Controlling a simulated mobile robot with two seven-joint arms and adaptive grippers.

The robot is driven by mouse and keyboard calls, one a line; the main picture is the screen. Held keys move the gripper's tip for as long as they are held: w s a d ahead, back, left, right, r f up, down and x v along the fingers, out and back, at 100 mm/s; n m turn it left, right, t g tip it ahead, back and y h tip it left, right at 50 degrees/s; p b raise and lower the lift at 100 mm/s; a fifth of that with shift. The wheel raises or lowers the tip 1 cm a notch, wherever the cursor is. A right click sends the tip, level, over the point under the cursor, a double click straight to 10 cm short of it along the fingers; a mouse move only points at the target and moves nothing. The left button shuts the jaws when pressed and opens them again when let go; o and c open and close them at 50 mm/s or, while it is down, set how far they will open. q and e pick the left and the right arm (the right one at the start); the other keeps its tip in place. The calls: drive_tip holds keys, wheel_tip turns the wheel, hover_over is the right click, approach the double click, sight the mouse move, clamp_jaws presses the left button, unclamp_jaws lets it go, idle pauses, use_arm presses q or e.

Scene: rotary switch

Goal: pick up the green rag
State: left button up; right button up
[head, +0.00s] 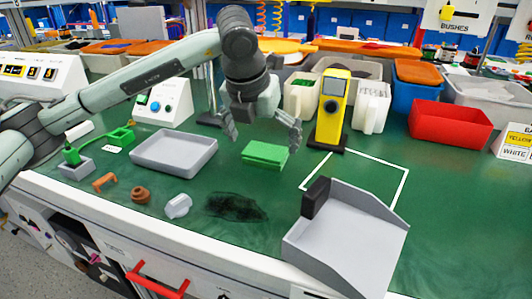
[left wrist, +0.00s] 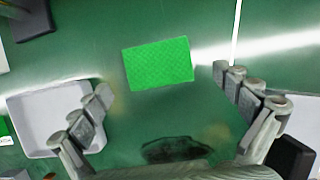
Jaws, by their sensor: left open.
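The green rag (head: 265,155) is a small bright green folded block lying flat on the dark green worktop. In the left wrist view the rag (left wrist: 158,63) shows as a textured rectangle, slightly tilted. My left gripper (head: 262,138) is open and points down above the rag, with a finger on either side of it in the head view. In the left wrist view the gripper (left wrist: 165,95) has its fingers spread wide, and the rag lies beyond and between them, apart from both. My right gripper is not in view.
A grey tray (head: 174,167) lies left of the rag. A yellow device (head: 331,115) stands just right of it. A grey open bin (head: 350,255) with a black block is at the front right. A dark stain (head: 236,206) marks the worktop in front. A red bin (head: 450,129) stands at right.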

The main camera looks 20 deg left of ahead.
sight(265, 152)
use_arm(q)
drive_tip(key=x, duration=0.3)
drive_tip(key=shift+w+a+f, duration=0.1)
drive_tip(key=shift+w+f, duration=0.05)
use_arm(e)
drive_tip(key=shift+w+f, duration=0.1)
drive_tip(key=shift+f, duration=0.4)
use_arm(q)
drive_tip(key=shift+c, duration=0.2)
drive_tip(key=c, duration=1)
